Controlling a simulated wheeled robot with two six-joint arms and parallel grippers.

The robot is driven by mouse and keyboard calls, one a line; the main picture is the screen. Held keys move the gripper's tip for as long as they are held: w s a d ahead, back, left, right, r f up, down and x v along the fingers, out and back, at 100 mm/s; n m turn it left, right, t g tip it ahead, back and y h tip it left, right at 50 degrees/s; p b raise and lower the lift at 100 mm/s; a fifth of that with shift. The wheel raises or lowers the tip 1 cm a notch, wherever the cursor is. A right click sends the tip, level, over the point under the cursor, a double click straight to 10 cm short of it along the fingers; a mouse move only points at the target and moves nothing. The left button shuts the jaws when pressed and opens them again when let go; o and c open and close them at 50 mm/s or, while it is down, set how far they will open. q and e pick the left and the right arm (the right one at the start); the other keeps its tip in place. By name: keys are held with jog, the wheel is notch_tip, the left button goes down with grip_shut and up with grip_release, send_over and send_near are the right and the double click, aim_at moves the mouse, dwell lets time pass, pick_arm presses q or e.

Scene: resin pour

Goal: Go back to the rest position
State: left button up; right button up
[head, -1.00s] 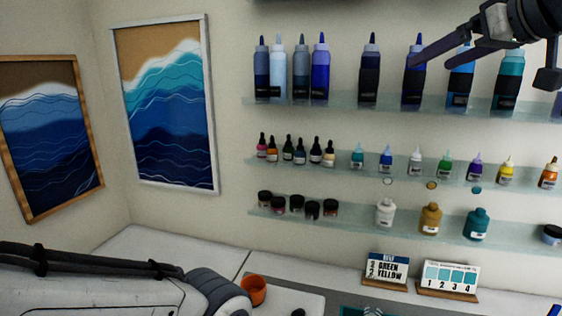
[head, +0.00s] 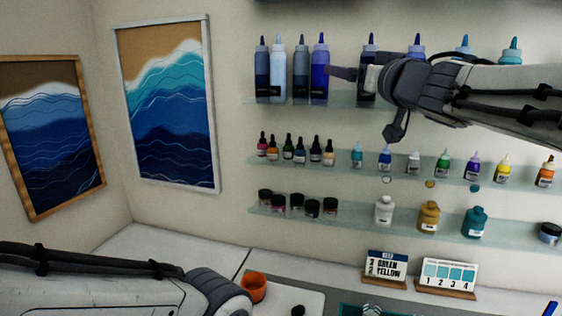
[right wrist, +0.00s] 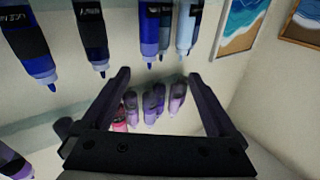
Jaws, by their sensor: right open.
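My right gripper (head: 343,73) is raised in front of the top shelf, pointing left, beside a dark blue bottle (head: 320,75). In the right wrist view its two fingers (right wrist: 160,100) stand apart with nothing held between them. Small dropper bottles (right wrist: 155,105) show beyond the gap. My left arm's grey link crosses the lower left of the head view; the left gripper itself is out of the picture.
Glass shelves (head: 290,104) carry several bottles and jars. Two wave paintings (head: 168,105) hang at left, with clear wall beside the shelves.

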jog(key=s+a+f+g+h, duration=0.1)
jog(key=s+a+f+g, duration=0.25)
jog(key=f, duration=0.65)
jog(key=s+a+f+g+h, duration=0.1)
jog(key=s+a+f+g, duration=0.2)
jog(key=f, duration=0.6)
jog(key=s+a+f+g+h, duration=0.1)
jog(key=s+f+g, duration=0.3)
jog(key=f, duration=0.6)
jog(key=s+f+n+g, duration=0.1)
jog(key=s+f+g, duration=0.1)
jog(key=s+f, duration=0.2)
jog(key=s+a+f+n+g, duration=0.1)
jog(key=s+f, duration=0.4)
jog(key=s, duration=0.6)
jog(key=s+f+n+g+h, duration=0.1)
jog(key=s+f+g, duration=0.3)
jog(key=s, duration=0.4)
jog(key=shift+s+a+f+n, duration=0.25)
jog(key=shift+f+n, duration=0.15)
jog(key=shift+n, duration=0.5)
